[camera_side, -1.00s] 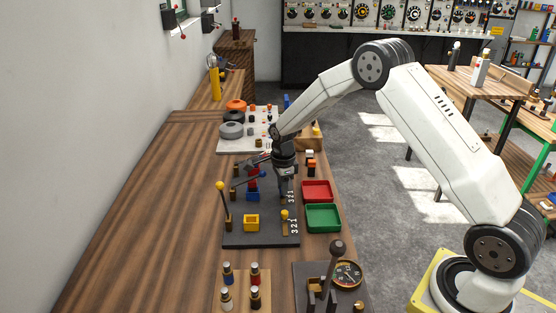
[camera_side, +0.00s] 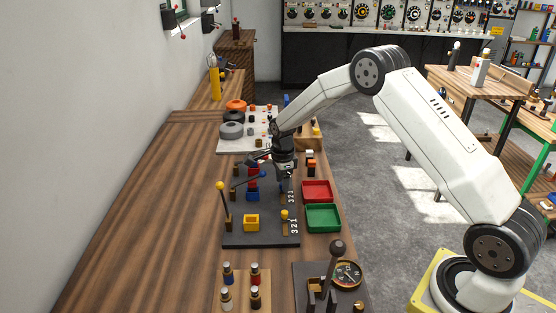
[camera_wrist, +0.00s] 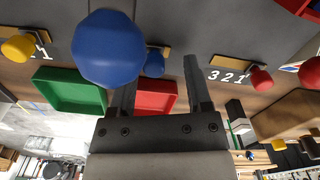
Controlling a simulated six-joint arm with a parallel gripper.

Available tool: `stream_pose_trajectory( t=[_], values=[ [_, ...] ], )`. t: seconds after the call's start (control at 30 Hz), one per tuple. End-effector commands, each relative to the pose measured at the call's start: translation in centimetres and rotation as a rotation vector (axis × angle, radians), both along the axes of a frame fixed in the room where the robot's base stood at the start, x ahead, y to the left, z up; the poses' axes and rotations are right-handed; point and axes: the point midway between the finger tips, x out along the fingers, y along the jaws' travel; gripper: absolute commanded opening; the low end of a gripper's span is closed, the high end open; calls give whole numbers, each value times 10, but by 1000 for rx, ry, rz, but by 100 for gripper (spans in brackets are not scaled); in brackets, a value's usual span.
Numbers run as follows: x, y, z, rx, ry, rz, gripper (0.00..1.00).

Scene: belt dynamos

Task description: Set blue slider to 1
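The blue slider knob (camera_wrist: 155,62) sits on its brass-coloured track, with white "321" digits (camera_wrist: 228,76) to the right in the wrist view. I cannot tell which digit it lines up with. In the side view the slider is mostly hidden by my gripper (camera_side: 284,172), beside the digits (camera_side: 291,196). My gripper also shows in the wrist view (camera_wrist: 160,85), where its two fingers are apart with nothing held between them. The blue knob appears between the fingers in the picture, nearer the left one, beyond the tips. I see no contact.
A large blue ball knob (camera_wrist: 108,46) looms close to the camera and covers part of the left finger. The yellow slider (camera_wrist: 18,48) and red slider (camera_wrist: 260,78) lie either side. Red (camera_side: 317,190) and green (camera_side: 323,216) trays stand right of the dark panel (camera_side: 260,239).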

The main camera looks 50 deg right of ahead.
Motion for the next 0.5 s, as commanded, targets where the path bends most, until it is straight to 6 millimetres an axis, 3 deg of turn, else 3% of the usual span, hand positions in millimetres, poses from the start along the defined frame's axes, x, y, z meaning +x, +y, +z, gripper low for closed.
stream_pose_trajectory(
  t=[0.27,0.5],
  values=[
    [0,1,5,0,1,0,63],
    [0,1,28,1,0,0,63]
  ],
)
